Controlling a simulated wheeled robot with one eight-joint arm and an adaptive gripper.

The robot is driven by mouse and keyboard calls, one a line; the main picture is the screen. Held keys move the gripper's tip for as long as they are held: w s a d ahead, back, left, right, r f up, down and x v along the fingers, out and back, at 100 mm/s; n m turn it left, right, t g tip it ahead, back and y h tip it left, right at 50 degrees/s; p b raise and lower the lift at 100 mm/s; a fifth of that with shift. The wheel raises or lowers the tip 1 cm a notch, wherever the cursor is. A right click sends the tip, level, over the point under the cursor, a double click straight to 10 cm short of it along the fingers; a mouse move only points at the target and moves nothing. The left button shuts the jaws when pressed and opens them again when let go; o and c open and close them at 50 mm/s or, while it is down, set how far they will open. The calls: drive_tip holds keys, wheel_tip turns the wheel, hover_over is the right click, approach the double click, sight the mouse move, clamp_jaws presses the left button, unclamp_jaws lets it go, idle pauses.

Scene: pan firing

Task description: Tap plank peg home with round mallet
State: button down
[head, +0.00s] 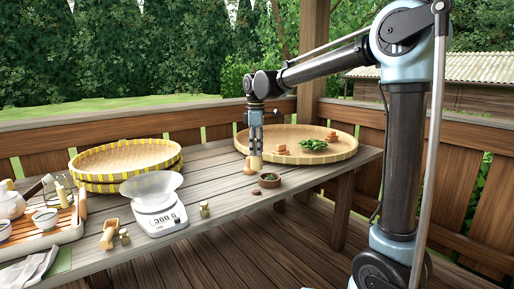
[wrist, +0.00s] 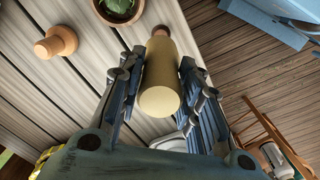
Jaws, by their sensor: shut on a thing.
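My gripper (head: 255,151) is above the far part of the wooden table, pointing down. It is shut on a pale yellow rounded cylinder, which I take to be the round mallet (wrist: 160,95). In the wrist view the mallet lies between both fingers, with a reddish-brown bit at its far end; I cannot tell whether that bit belongs to it. A tan wooden peg (wrist: 57,43) with a round knob stands on the planks, left of and apart from the mallet. The peg also shows beside the gripper in the head view (head: 248,171), partly hidden.
A small bowl of green leaves (head: 269,181) stands close to the gripper. A wide round tray (head: 340,155) lies behind it. A scale (head: 157,205), a stack of yellow-rimmed trays (head: 125,160) and a tea tray (head: 50,235) stand to the left.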

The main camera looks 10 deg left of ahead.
sight(256, 158)
drive_tip(key=shift+f, duration=2.05)
drive_tip(key=shift+r, duration=0.1)
drive_tip(key=shift+f, duration=1.55)
drive_tip(key=shift+r, duration=1.35)
drive_tip(key=shift+f, duration=1.5)
drive_tip(key=shift+r, duration=0.1)
drive_tip(key=shift+r, duration=1.25)
